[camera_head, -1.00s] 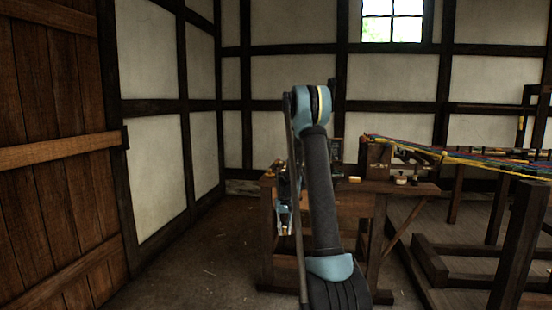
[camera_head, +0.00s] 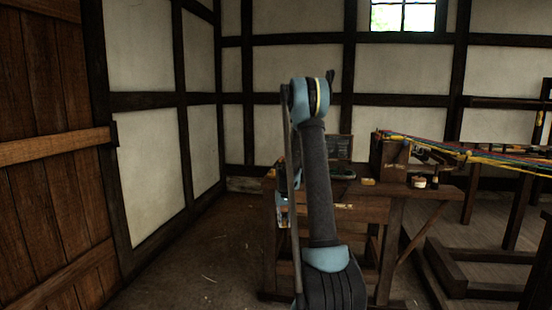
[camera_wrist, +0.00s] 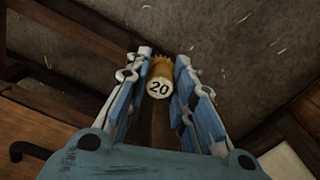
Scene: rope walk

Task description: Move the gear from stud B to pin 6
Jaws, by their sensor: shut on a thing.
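In the wrist view, a small brass-coloured gear (camera_wrist: 162,66) with a pale round face (camera_wrist: 159,88) marked "20" sits between the fingertips of my gripper (camera_wrist: 160,75). The gripper is shut on it, and the gear is held above the floor. In the head view my arm stands in front of the workbench (camera_head: 345,208) and hides its left part. My gripper is mostly hidden behind the arm there. Stud B and pin 6 cannot be made out in either view.
A wooden box (camera_head: 390,155), a yellow block (camera_head: 368,182) and a small pot (camera_head: 419,182) stand on the bench. Coloured ropes (camera_head: 470,153) run from the box to the right. A plank door (camera_head: 50,150) is at the left. Floor (camera_head: 215,245) left of the bench is clear.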

